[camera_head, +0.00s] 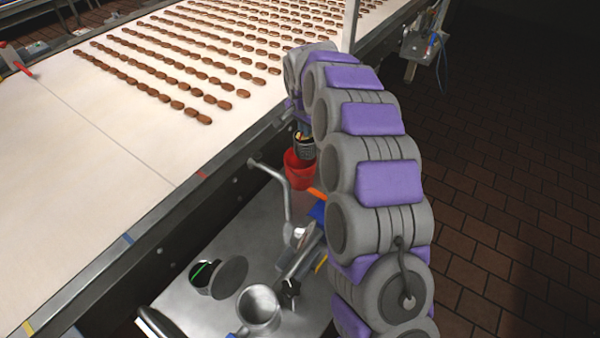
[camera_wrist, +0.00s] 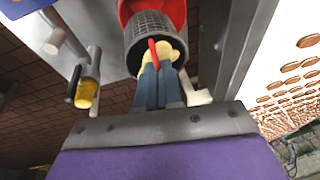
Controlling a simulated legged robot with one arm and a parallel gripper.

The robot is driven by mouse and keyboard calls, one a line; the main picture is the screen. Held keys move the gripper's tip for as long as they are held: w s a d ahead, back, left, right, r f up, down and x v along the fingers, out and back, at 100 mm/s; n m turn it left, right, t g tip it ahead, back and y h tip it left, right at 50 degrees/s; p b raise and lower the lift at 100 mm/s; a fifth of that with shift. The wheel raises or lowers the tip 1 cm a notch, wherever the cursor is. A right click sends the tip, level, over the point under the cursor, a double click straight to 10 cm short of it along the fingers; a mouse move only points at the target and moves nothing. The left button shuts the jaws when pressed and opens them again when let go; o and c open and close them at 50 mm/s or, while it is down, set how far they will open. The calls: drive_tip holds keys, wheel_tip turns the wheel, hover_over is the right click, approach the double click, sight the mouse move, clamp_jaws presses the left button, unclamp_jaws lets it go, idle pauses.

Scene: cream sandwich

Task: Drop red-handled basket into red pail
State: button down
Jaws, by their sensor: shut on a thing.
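The red pail (camera_head: 299,172) stands on the metal cart beside the conveyor. In the wrist view the pail (camera_wrist: 176,8) shows at the top edge, behind the basket. The dark mesh basket (camera_wrist: 152,22) has a red handle (camera_wrist: 153,52). My gripper (camera_wrist: 160,68) is shut on that handle, with the basket hanging beyond its fingertips. In the head view the basket (camera_head: 304,145) appears over the pail's opening. I cannot tell whether its bottom is inside the rim. My gripper's fingers are mostly hidden by my arm in the head view.
The conveyor (camera_head: 110,130) with rows of brown sandwiches runs along the left. The cart (camera_head: 190,300) holds a metal mug (camera_head: 260,308), a dark round container (camera_head: 205,275) and a bent metal pipe (camera_head: 285,190) near the pail. Brick floor lies open at right.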

drive_tip(key=shift+f, duration=0.1)
drive_tip(key=c, duration=1.2)
unclamp_jaws()
drive_tip(key=p+v, duration=0.3)
drive_tip(key=v, duration=1.4)
drive_tip(key=s+d+n+g, duration=0.15)
drive_tip(key=s+d, duration=0.35)
drive_tip(key=s, duration=0.6)
drive_tip(key=s+d+n+g, duration=0.1)
drive_tip(key=s+d+n, duration=0.3)
drive_tip(key=s, duration=0.7)
drive_tip(key=s+d+f, duration=0.2)
drive_tip(key=s, duration=0.6)
drive_tip(key=s+d+f+n+g, duration=0.1)
drive_tip(key=s+f, duration=0.1)
drive_tip(key=s, duration=0.6)
drive_tip(key=s+d+f+g, duration=0.1)
drive_tip(key=s+d+f, duration=0.1)
drive_tip(key=s, duration=0.6)
drive_tip(key=shift+s+d+n+g, duration=0.25)
drive_tip(key=shift+s+d+n, duration=0.1)
